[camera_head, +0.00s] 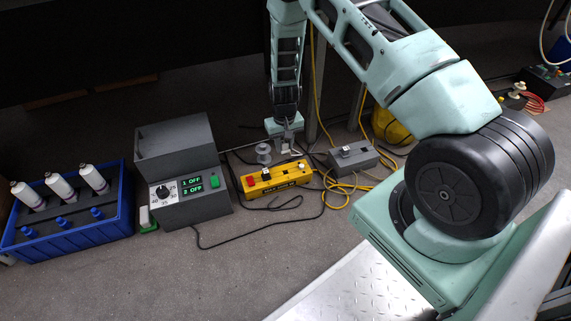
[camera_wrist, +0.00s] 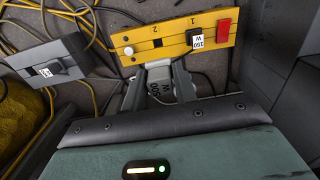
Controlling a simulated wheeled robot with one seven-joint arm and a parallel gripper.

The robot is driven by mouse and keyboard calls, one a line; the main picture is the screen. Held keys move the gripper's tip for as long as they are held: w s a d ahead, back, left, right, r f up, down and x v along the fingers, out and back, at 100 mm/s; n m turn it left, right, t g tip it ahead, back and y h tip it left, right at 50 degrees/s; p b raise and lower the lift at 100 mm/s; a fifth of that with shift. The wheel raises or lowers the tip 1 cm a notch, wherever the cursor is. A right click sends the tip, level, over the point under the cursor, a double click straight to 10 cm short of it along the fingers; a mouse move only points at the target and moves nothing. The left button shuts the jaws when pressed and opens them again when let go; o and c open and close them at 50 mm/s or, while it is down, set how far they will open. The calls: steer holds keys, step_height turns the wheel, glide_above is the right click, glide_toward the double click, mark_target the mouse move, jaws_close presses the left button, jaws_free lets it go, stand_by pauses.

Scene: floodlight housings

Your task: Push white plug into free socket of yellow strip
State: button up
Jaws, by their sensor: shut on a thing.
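The yellow strip (camera_head: 275,180) lies on the floor. In the wrist view the yellow strip (camera_wrist: 178,38) has a red switch (camera_wrist: 224,26) at its right end. A dark plug (camera_wrist: 195,38) with a white 150 W label sits in the socket marked 1. The socket marked 2 (camera_wrist: 157,43) is empty. My gripper (camera_wrist: 159,82) is shut on the white plug (camera_wrist: 160,74), which bears a 500 W marking. The plug's front end is by the strip's near edge, short of socket 2 in the picture; the exact gap is unclear. My gripper (camera_head: 288,147) hangs behind the strip in the head view.
A grey box (camera_head: 363,164) with a labelled plug on top stands right of the strip, among yellow cables (camera_head: 345,188). A grey control unit (camera_head: 182,205) stands left. A blue crate (camera_head: 82,236) with white bottles is farther left.

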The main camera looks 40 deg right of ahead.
mark_target(286, 153)
steer(key=f, duration=0.1)
steer(key=f+b, duration=0.1)
steer(key=f, duration=0.2)
steer(key=shift+w+d, duration=0.1)
steer(key=shift+d, duration=0.15)
step_height(286, 153, down, 4)
steer(key=b, duration=0.4)
steer(key=shift+f+b, duration=0.45)
steer(key=shift+f, duration=0.5)
steer(key=shift+p, duration=0.8)
stand_by(0.8)
steer(key=shift+f+b, duration=0.65)
steer(key=shift+f, duration=0.5)
stand_by(0.4)
steer(key=o, duration=1)
steer(key=shift+o, duration=0.2)
steer(key=shift+r, duration=0.15)
steer(key=shift+r+p, duration=3.2)
steer(key=shift+r, duration=0.15)
